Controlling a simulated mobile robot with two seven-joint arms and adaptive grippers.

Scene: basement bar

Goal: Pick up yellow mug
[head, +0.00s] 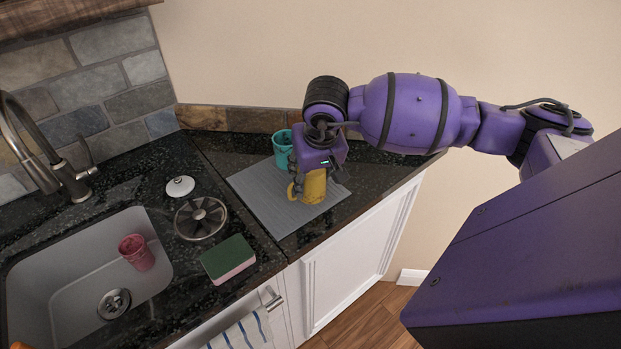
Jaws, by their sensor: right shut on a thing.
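The yellow mug (314,188) stands on a grey mat (262,206) on the dark countertop. Its handle shows on the left side. My right gripper (318,182) comes down over the mug from above and is shut on it. The gripper and wrist hide the mug's rim. I cannot tell whether the mug's base touches the mat. My left gripper is not in view.
A teal mug (282,150) stands right behind the gripper. A sponge (228,259), a round drain strainer (201,218) and a white-topped knob (180,187) lie left of the mat. A pink cup (137,252) is in the sink (68,285). A faucet (70,183) stands behind it.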

